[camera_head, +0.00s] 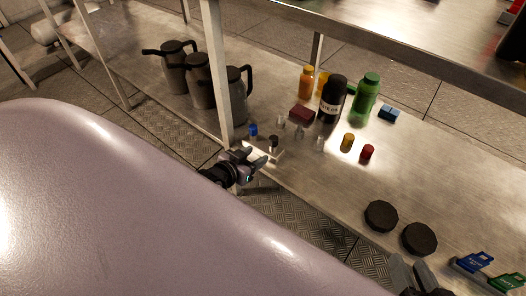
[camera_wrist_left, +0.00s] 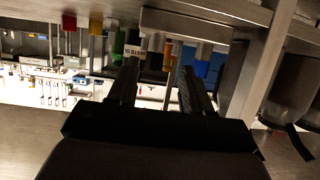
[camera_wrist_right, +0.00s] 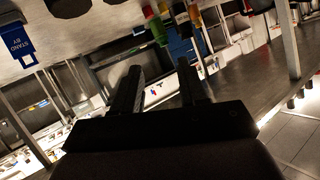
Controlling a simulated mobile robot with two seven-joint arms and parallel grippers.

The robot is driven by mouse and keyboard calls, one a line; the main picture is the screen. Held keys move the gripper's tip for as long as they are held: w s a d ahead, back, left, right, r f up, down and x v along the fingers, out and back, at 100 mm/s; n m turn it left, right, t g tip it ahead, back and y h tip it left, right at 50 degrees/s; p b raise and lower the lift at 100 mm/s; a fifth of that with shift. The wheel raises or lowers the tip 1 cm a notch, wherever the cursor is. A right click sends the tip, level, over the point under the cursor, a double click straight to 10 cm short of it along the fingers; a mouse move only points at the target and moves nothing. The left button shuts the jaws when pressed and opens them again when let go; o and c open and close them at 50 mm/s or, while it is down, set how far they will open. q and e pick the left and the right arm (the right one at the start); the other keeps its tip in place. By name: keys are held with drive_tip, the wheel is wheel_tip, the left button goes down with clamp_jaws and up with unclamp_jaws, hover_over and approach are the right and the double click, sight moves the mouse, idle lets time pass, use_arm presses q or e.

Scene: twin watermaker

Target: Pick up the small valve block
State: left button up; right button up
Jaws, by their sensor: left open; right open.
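What appears to be the small valve block, a pale metal block (camera_head: 265,151) with a dark knob, sits at the near edge of the metal shelf in the head view. A blue knob (camera_head: 253,130) stands just behind it. In the left wrist view, which is upside down, a metal block (camera_wrist_left: 180,22) shows beyond the fingers. My left gripper (camera_head: 250,161) is open and empty, with its fingertips close to the block's near side; contact cannot be told. My right gripper (camera_head: 412,268) is open and empty at the lower right, far from the block; the right wrist view also shows it (camera_wrist_right: 160,72).
A shelf post (camera_head: 218,75) rises left of the block, with several dark jugs (camera_head: 200,85) beyond it. A black bottle (camera_head: 332,98), green bottle (camera_head: 365,95) and orange bottle (camera_head: 306,82) stand behind. Small yellow (camera_head: 347,142) and red (camera_head: 367,152) caps and black discs (camera_head: 381,216) lie to the right.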

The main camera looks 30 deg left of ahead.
sight(269, 146)
use_arm(q)
drive_tip(key=b+x, duration=0.4)
drive_tip(key=x, duration=0.3)
drive_tip(key=shift+w+d, duration=0.1)
drive_tip(key=shift+w, duration=0.3)
use_arm(e)
drive_tip(key=shift+w+a+f+t+y, duration=0.15)
drive_tip(key=shift+a+f+t+y, duration=0.2)
drive_tip(key=shift+y, duration=0.15)
use_arm(q)
drive_tip(key=c, duration=0.8)
clamp_jaws()
